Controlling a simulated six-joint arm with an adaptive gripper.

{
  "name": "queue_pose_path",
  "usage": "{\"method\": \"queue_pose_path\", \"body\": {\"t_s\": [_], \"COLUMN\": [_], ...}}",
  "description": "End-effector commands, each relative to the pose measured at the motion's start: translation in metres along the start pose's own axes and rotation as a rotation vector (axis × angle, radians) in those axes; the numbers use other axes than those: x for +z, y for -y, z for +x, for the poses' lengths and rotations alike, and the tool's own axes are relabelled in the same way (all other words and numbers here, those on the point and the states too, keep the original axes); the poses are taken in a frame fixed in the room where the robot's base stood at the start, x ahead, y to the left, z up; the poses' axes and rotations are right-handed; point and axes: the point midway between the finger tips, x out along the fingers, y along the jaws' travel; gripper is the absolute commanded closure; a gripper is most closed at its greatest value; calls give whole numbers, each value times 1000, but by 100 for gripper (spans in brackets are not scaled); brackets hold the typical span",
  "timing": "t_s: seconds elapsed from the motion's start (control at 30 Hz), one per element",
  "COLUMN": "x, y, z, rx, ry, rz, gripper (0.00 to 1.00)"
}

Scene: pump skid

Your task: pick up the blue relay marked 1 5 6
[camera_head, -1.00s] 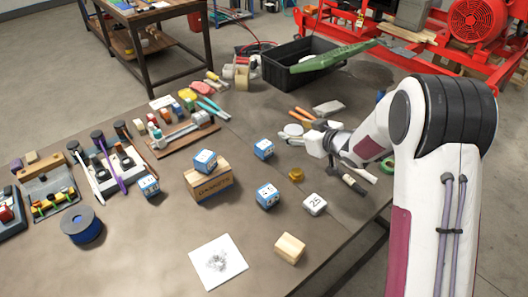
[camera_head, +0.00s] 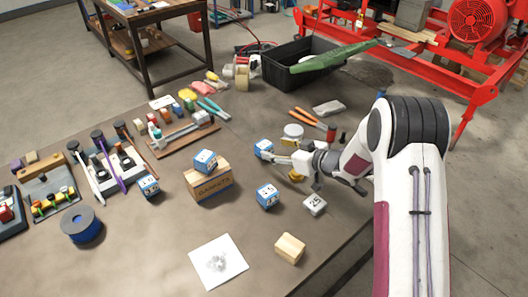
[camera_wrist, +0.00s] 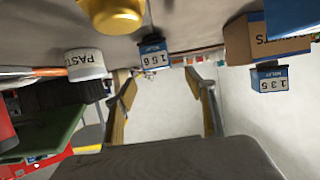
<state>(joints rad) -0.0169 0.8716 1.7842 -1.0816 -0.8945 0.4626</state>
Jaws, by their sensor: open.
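The blue relay marked 1 5 6 (camera_head: 263,149) stands on the table, with a white label face on a blue body. In the wrist view, which is upside down, its label (camera_wrist: 153,60) reads 156 and it shows just beyond the gap between the fingers. My gripper (camera_head: 279,158) is open and empty, just right of the relay, its fingers pointing at it. The two fingers also show in the wrist view (camera_wrist: 166,98). In the head view I cannot tell whether a fingertip touches the relay.
A relay marked 135 (camera_wrist: 268,80) sits on a cardboard box (camera_head: 211,187). Other blue relays stand in front (camera_head: 268,196) and at left (camera_head: 149,186). A paste tin (camera_head: 293,131), a brass piece (camera_head: 296,175) and a white block marked 25 (camera_head: 315,204) are close to my gripper.

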Motion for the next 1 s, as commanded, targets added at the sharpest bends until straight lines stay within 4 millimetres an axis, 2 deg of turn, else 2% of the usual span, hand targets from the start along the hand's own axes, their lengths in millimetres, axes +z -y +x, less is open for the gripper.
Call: {"method": "queue_pose_path", "body": {"t_s": [0.3, 0.73, 1.0], "x": [0, 0, 0], "y": [0, 0, -2], "z": [22, 24, 43], "rx": [-1, 0, -1], "ry": [1, 1, 0], "rz": [0, 0, -1], "gripper": [45, 45, 45]}}
